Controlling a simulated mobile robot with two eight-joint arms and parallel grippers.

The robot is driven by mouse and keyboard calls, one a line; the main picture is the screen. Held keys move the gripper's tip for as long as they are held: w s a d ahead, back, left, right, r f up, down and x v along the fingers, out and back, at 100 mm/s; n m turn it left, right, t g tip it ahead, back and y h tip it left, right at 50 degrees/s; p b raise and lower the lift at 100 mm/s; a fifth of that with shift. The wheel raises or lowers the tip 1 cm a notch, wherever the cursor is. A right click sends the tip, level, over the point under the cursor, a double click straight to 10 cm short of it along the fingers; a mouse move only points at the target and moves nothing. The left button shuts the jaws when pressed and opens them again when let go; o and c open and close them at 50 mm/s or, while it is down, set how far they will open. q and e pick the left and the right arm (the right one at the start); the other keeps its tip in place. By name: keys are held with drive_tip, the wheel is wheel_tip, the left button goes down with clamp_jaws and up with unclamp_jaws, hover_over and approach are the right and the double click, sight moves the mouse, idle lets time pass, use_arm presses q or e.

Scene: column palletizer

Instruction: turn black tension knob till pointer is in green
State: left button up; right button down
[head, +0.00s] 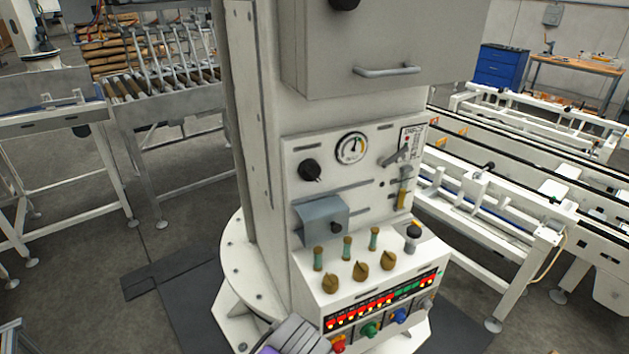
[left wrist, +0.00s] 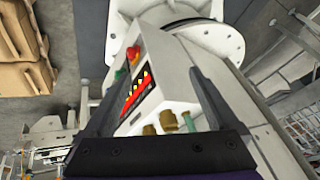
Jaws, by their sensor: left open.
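The black tension knob (head: 310,169) sits on the white control panel of the column, left of and a little below a round gauge (head: 351,149). The gauge's dark pointer stands near upright; its coloured bands are too small to read surely. My left gripper (head: 297,337) shows in part at the bottom of the head view, well below the knob and apart from it. In the left wrist view my left gripper (left wrist: 157,78) is open, with nothing seen held between its fingers. The knob cannot be made out there. My right gripper is not in view.
A grey hooded box (head: 321,219) sticks out below the knob. Green-topped levers (head: 347,248), brass knobs (head: 360,271) and coloured buttons (head: 370,329) crowd the lower console. A grey cabinet with a handle (head: 387,71) overhangs the panel. Conveyors (head: 500,195) stand to the right.

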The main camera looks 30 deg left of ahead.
use_arm(q)
drive_tip(key=w+a+r+y+b, duration=0.2)
drive_tip(key=w+a+r+y, duration=0.1)
drive_tip(key=w, duration=0.1)
drive_tip(key=n+t+y+b, duration=0.3)
drive_tip(key=t+y+b, duration=0.15)
drive_tip(key=y, duration=0.45)
approach(315, 176)
drive_tip(key=x, duration=1)
drive_tip(key=shift+w, duration=0.1)
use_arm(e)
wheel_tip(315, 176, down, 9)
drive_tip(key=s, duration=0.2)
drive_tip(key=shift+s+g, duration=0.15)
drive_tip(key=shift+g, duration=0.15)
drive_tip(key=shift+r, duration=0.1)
